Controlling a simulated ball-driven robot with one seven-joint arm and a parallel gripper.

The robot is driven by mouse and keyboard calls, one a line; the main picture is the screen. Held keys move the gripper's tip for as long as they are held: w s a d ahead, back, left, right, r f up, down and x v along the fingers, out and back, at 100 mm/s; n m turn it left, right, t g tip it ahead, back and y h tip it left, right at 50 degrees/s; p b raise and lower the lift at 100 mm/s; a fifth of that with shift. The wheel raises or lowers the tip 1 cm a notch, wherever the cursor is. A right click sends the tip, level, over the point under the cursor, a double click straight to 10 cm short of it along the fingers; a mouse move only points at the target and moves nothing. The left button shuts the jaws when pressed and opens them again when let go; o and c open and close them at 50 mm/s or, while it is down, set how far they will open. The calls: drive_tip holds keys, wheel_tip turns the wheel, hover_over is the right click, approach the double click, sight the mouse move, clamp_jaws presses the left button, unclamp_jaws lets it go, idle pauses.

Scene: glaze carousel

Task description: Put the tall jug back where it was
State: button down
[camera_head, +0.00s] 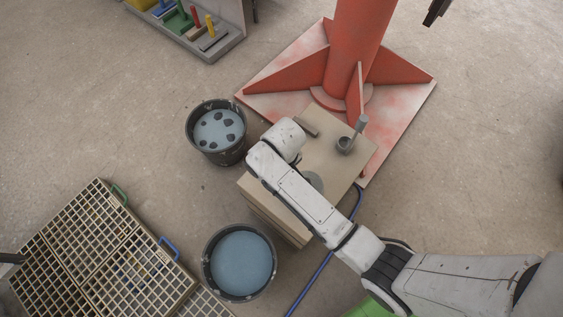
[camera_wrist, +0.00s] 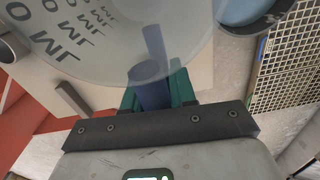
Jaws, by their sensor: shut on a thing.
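A clear jug (camera_wrist: 85,35) with dark ML markings fills the upper left of the wrist view, seen very close. Its dark blue handle (camera_wrist: 150,88) stands between the green fingers of my gripper (camera_wrist: 157,97), which is shut on it. The jug is over or on the pale wooden stand (camera_wrist: 195,68); I cannot tell whether its base touches.
A small grey cup with an upright handle (camera_head: 345,143) and a dark bar (camera_head: 305,128) lie on the stand. Buckets stand left (camera_head: 217,131) and front left (camera_head: 239,263). A red column base (camera_head: 290,78) is behind, grid racks (camera_head: 100,250) at left. A blue hose (camera_head: 312,280) crosses the floor.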

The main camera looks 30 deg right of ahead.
drive_tip(key=shift+w+a+f+b, duration=0.15)
drive_tip(key=shift+f+b, duration=0.1)
drive_tip(key=shift+f, duration=0.7)
drive_tip(key=shift+w+f+b, duration=0.1)
drive_tip(key=shift+f+b, duration=0.1)
drive_tip(key=shift+f, duration=0.7)
drive_tip(key=c, duration=0.9)
unclamp_jaws()
drive_tip(key=shift+f, duration=0.1)
wheel_tip(320, 180, up, 12)
drive_tip(key=p, duration=0.3)
